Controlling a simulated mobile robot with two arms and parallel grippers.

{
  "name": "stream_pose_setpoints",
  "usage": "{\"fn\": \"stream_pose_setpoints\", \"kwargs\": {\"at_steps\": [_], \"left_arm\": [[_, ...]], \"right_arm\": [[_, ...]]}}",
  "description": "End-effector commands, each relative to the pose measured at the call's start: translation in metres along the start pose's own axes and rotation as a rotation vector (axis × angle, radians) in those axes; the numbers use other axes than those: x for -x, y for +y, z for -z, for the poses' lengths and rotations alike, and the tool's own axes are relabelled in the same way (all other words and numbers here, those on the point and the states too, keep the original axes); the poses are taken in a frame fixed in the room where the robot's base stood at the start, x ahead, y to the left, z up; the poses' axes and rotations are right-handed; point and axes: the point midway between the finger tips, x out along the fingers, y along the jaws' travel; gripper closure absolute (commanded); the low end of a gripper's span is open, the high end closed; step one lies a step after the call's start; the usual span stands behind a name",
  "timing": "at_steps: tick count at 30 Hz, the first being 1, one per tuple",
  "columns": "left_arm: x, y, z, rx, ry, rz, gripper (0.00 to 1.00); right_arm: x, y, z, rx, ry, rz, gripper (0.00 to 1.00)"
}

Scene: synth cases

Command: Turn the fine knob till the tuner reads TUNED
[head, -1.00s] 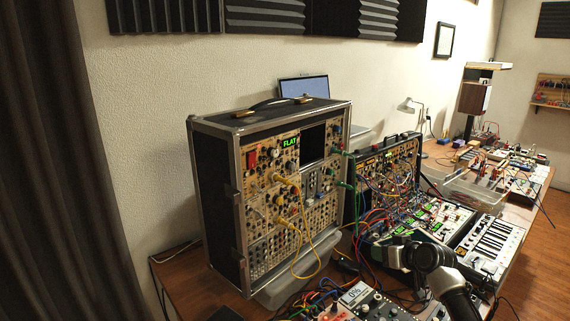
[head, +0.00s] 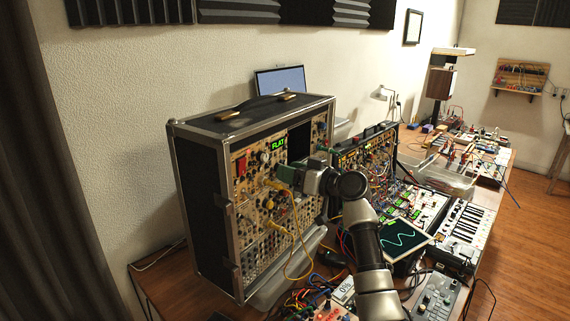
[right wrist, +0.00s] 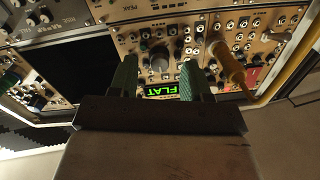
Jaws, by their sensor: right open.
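The tuner display (head: 279,143) glows green and reads FLAT on the tan modular panel of the black case (head: 203,205); it also shows in the right wrist view (right wrist: 165,90). My right gripper (head: 281,171) reaches the panel from the right, just below the display. No contact with the knob can be seen. I cannot read a label marking it as the fine knob. My left gripper is not in view.
A yellow plug (right wrist: 228,64) stands out close beside one finger. A yellow cable (head: 290,262) hangs down the panel front. An oscilloscope (head: 401,240) and a keyboard (head: 465,232) stand to the right, with many patch cables around. A clear bin (head: 440,179) sits farther back.

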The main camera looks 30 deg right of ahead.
Motion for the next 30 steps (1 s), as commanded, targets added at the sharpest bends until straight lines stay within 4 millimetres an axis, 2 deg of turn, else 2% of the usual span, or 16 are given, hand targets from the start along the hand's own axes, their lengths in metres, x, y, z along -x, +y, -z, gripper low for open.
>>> {"fn": "stream_pose_setpoints", "kwargs": {"at_steps": [6, 14, 17, 24, 30], "left_arm": [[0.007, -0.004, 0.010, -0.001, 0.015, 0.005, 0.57], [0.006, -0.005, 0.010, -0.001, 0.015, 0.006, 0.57], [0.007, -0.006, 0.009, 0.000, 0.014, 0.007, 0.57], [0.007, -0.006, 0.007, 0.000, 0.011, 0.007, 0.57], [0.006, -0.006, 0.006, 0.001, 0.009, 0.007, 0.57]], "right_arm": [[-0.017, 0.000, 0.000, 0.000, 0.000, 0.000, 0.52], [-0.018, 0.000, -0.001, 0.000, -0.001, -0.001, 0.52], [-0.018, 0.000, -0.001, 0.000, -0.001, -0.001, 0.64], [-0.018, 0.000, -0.001, 0.000, -0.001, -0.001, 1.00], [-0.018, 0.000, -0.001, -0.010, -0.001, -0.001, 1.00]]}}
